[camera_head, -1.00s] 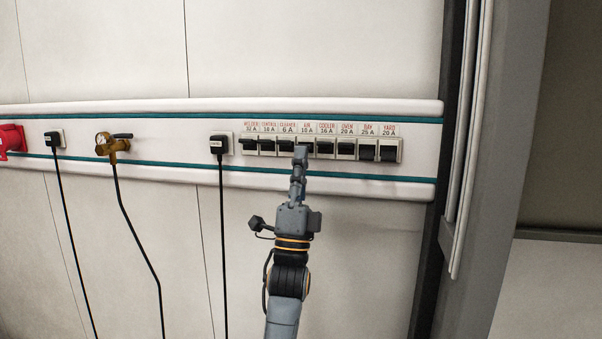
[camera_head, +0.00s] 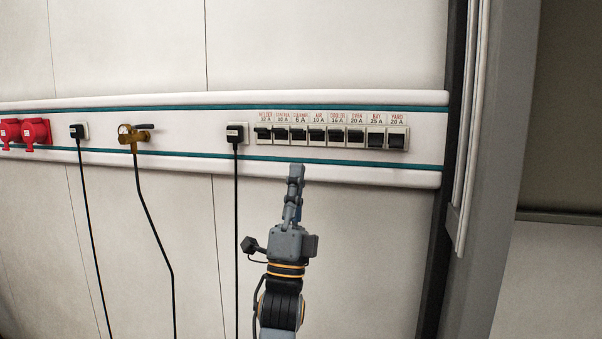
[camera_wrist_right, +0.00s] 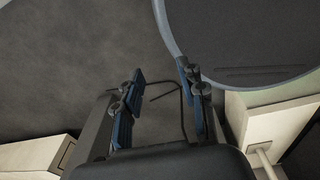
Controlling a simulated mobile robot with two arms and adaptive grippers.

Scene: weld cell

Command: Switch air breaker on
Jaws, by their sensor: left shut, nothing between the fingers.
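The air breaker (camera_head: 317,136) is in the row of breakers on the wall rail, under the label reading AIR 10 A. Its dark toggle looks to sit high, like those of the breakers to its left and of the cooler and oven breakers, though it is small. My left gripper (camera_head: 296,170) is shut and empty. Its tip points up, below the breaker row and a little left of the air breaker, with a visible gap in the picture. My right gripper (camera_wrist_right: 161,76) has its blue-padded fingers apart with nothing between them.
The bay breaker (camera_head: 376,138) and yard breaker (camera_head: 397,138) have dark toggles sitting lower. A grey post (camera_head: 490,150) stands at the right.

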